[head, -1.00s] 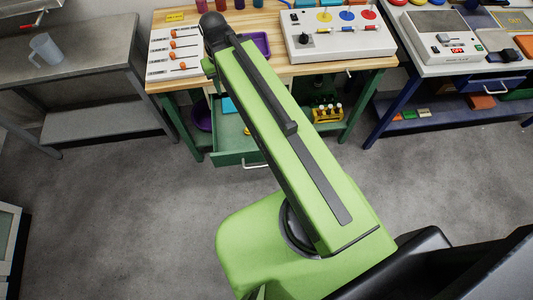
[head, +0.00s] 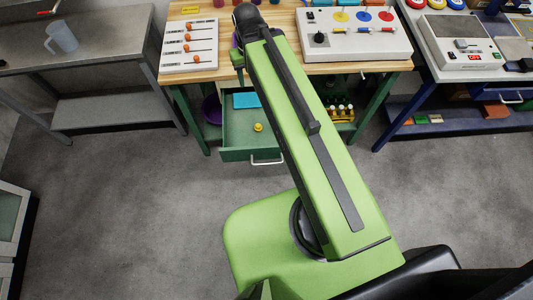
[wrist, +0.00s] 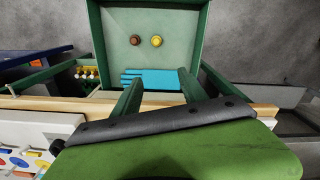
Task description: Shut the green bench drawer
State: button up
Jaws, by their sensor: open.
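The green bench drawer (head: 236,141) stands pulled out below the wooden-topped bench in the head view, its pale handle (head: 267,161) facing me. A blue flat item (head: 245,101) and a small yellow thing (head: 258,127) lie inside. In the wrist view the drawer (wrist: 185,20) shows from above, with the blue item (wrist: 150,74), the yellow thing (wrist: 156,41) and a brown one (wrist: 135,40). My gripper (wrist: 158,84) is open and empty, its two green fingers apart above the bench edge, pointing toward the drawer. In the head view my arm hides part of the drawer's right side.
The bench top (head: 200,75) carries a slider panel (head: 189,46) and a control box (head: 353,35). A rack of small bottles (head: 340,113) is right of the drawer. A grey table (head: 110,60) stands left, a blue bench (head: 385,135) right. The floor in front is clear.

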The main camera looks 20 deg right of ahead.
aim_at(241, 142)
jog(key=z, duration=0.15)
jog(key=k, duration=0.1)
jog(key=u, duration=2.95)
jog(key=k, duration=1.35)
jog(key=u, duration=0.55)
jog(key=i, duration=0.95)
jog(key=u, duration=0.1)
